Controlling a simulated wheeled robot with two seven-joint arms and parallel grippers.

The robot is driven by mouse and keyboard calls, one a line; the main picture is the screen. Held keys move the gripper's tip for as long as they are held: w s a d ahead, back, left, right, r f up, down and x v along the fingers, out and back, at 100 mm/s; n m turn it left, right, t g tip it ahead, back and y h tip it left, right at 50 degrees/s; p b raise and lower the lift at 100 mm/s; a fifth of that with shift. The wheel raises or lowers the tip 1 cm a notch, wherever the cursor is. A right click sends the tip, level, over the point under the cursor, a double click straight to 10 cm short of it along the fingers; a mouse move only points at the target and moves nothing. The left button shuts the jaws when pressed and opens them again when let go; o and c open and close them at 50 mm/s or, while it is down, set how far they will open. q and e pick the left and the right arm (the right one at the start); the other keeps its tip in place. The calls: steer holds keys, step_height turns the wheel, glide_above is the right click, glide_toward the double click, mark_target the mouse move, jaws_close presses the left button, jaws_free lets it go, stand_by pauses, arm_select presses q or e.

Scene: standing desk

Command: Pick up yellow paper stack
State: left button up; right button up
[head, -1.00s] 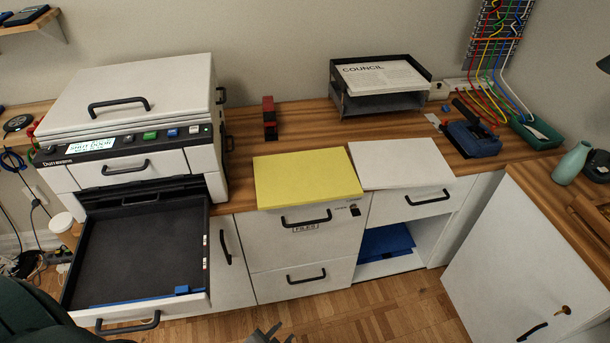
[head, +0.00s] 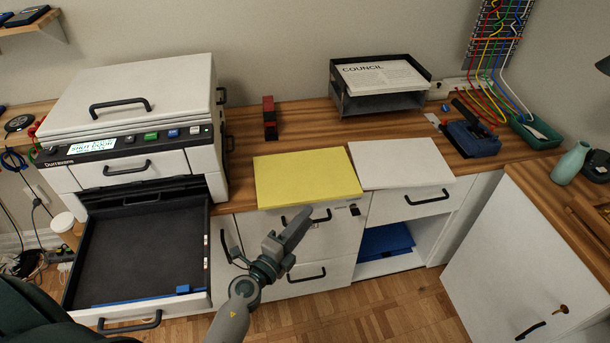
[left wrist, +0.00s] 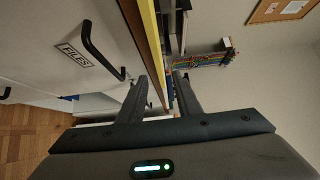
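The yellow paper stack (head: 308,178) lies flat at the front edge of the wooden counter, above the white file drawers. Its thin yellow side also shows in the left wrist view (left wrist: 150,22), running down from the top edge. My left gripper (head: 295,228) is in front of the drawers, just below and in front of the stack, apart from it. In the left wrist view its two fingers (left wrist: 160,84) are spread, with nothing held between them. My right gripper is not in view.
A white paper stack (head: 400,163) lies right of the yellow one. Left stands a printer (head: 130,110) with its tray (head: 140,250) pulled out. Drawer handles (head: 307,275) stick out below. A black letter tray (head: 340,98) and a red object (head: 269,118) stand behind.

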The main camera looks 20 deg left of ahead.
mark_target(321, 200)
arm_select(q)
steer(key=shift+w, duration=0.1)
steer(key=shift+w+d, duration=0.2)
steer(key=shift+w, duration=0.85)
steer(key=w, duration=0.3)
steer(key=w+d, duration=0.1)
steer(key=w, duration=0.1)
steer(key=shift+f, duration=0.15)
jaws_close()
stand_by(1.3)
